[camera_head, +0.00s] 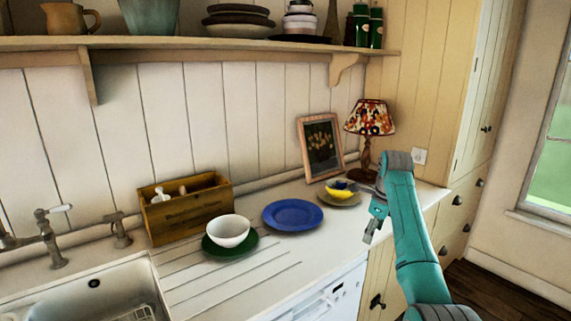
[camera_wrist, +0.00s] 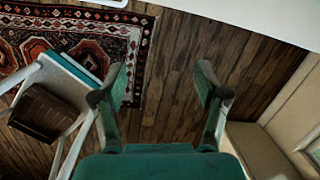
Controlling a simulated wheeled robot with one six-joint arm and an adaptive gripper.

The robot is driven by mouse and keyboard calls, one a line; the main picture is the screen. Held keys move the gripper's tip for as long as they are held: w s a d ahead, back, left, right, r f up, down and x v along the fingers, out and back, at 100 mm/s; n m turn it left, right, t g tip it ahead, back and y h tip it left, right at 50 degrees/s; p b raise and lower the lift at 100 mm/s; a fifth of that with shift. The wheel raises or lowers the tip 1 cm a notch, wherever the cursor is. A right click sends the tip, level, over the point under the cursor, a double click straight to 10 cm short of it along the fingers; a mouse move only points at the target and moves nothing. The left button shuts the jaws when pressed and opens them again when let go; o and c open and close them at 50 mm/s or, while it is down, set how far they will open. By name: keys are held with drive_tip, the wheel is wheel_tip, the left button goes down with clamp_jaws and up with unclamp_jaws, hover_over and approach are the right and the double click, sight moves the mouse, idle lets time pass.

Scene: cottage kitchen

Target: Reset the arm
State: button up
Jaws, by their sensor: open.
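My gripper (camera_head: 370,226) is at the right of the head view, above the front edge of the counter, with my teal arm reaching up from the bottom right. In the wrist view my gripper (camera_wrist: 153,85) shows its two fingers spread wide apart with nothing between them. Below it in that view is the wooden floor (camera_wrist: 170,95). The gripper is apart from the things on the counter.
On the counter (camera_head: 330,230) stand a white bowl (camera_head: 228,231) on a green plate (camera_head: 211,249), a blue plate (camera_head: 292,215), a wooden box (camera_head: 190,218), a picture frame (camera_head: 320,148) and a lamp (camera_head: 370,118). A chair (camera_wrist: 62,80) and rug (camera_wrist: 130,45) are on the floor.

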drive_tip(key=s+a+f+n+t, duration=0.1)
drive_tip(key=s+f+n+t, duration=0.2)
drive_tip(key=f, duration=1.2)
drive_tip(key=s+a+f+n, duration=0.25)
drive_tip(key=s+f, duration=0.25)
drive_tip(key=f, duration=0.9)
drive_tip(key=s+a+f+n+t+h, duration=0.1)
drive_tip(key=s+f+n+t, duration=0.15)
drive_tip(key=s+f, duration=0.6)
drive_tip(key=s+a+f+n+t, duration=0.1)
drive_tip(key=s+f+n, duration=0.4)
drive_tip(key=s, duration=0.6)
drive_tip(key=s+a+r+n+t, duration=0.1)
drive_tip(key=s+r+n+t, duration=0.15)
drive_tip(key=s, duration=1.05)
drive_tip(key=s+r+n+t, duration=0.1)
drive_tip(key=s+r+n, duration=0.15)
drive_tip(key=s, duration=1.05)
drive_tip(key=s+r+n+t, duration=0.1)
drive_tip(key=s+r+n, duration=0.3)
drive_tip(key=s+r, duration=0.4)
drive_tip(key=s+a+r+n+t, duration=0.1)
drive_tip(key=s+r+n+t, duration=0.1)
drive_tip(key=s+r, duration=0.6)
wheel_tip(320, 180, up, 5)
drive_tip(key=shift+s+r+n, duration=0.1)
drive_tip(key=shift+s+n, duration=0.1)
drive_tip(key=shift+n, duration=0.7)
